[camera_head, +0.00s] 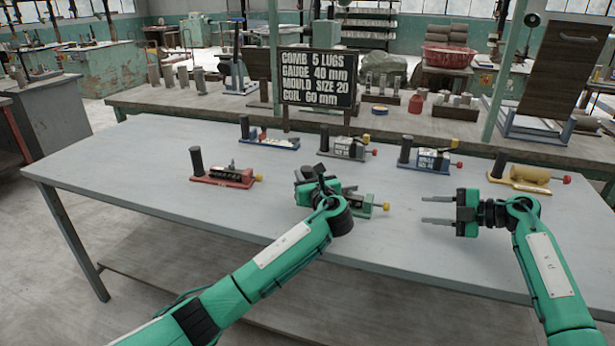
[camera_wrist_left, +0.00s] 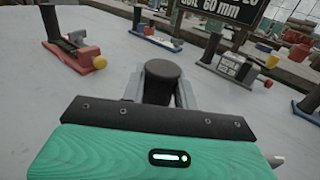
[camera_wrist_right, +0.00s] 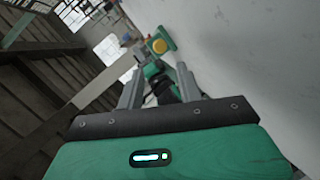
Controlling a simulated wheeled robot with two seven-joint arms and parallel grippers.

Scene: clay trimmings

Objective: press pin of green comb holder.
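The green comb holder (camera_head: 366,205) lies on the table at the middle front, partly hidden by my left gripper. Its yellow knob (camera_head: 386,206) points right. My left gripper (camera_head: 318,183) is at the holder's left end. In the left wrist view, its fingers flank a round black post (camera_wrist_left: 162,72) and appear closed against it. My right gripper (camera_head: 438,210) is open and empty, to the right of the yellow knob, with its fingers pointing left. In the right wrist view the yellow knob (camera_wrist_right: 158,46) is beyond the fingers. I cannot make out the pin.
A black sign (camera_head: 318,78) stands behind. The table (camera_head: 120,170) is clear at the left.

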